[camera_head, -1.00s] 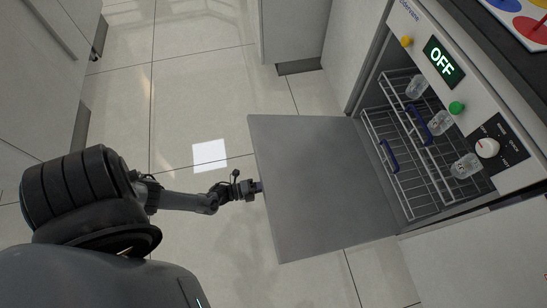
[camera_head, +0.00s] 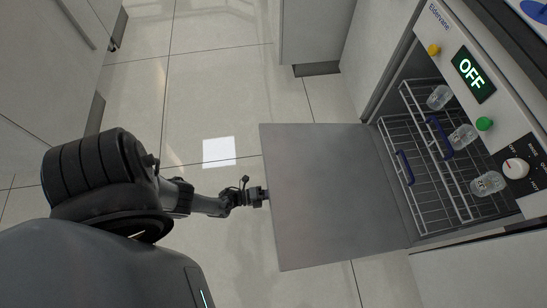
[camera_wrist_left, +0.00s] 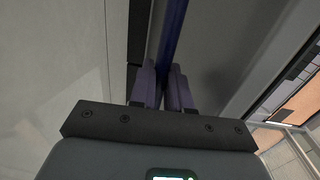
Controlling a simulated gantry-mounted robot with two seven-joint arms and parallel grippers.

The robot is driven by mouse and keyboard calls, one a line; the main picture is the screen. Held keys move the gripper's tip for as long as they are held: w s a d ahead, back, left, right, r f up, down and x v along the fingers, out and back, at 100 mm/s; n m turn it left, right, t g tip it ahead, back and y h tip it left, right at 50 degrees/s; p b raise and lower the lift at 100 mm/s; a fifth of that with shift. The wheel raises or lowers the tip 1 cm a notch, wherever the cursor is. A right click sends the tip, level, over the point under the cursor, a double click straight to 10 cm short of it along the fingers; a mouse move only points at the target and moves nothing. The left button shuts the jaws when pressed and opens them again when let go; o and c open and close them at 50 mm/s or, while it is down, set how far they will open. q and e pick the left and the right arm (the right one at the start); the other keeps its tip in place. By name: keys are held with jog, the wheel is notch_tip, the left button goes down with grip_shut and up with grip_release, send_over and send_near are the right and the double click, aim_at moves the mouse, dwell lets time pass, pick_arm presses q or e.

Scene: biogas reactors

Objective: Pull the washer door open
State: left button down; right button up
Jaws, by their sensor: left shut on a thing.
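The washer (camera_head: 428,38) stands at the right in the head view. Its grey door (camera_head: 335,195) is hinged down, wide open, and looks about level, with its inner face up. My left gripper (camera_head: 265,195) is at the door's outer edge. In the left wrist view its two fingers (camera_wrist_left: 163,85) are closed around a blue bar-like handle (camera_wrist_left: 173,30) on the door. The handle is hidden under the door edge in the head view. My right gripper is not in view.
Inside the washer are wire racks (camera_head: 440,165) with blue handles and several clear glass vessels (camera_head: 463,137). The panel shows an OFF display (camera_head: 473,74), a green button (camera_head: 484,124) and a dial (camera_head: 515,168). The tiled floor (camera_head: 215,90) left of the door is clear.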

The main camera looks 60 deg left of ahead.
pick_arm(q)
jog(key=shift+w+d+r, duration=0.1)
jog(key=shift+w+r, duration=0.05)
jog(key=shift+w, duration=0.05)
jog(key=c, duration=1.3)
grip_release()
jog(key=shift+c, duration=0.2)
jog(key=shift+o, duration=1)
jog(key=shift+w, duration=0.25)
jog(key=shift+w+d, duration=0.1)
jog(key=shift+w, duration=0.15)
jog(key=shift+s, duration=0.5)
jog(key=p+v, duration=0.1)
jog(key=v, duration=0.9)
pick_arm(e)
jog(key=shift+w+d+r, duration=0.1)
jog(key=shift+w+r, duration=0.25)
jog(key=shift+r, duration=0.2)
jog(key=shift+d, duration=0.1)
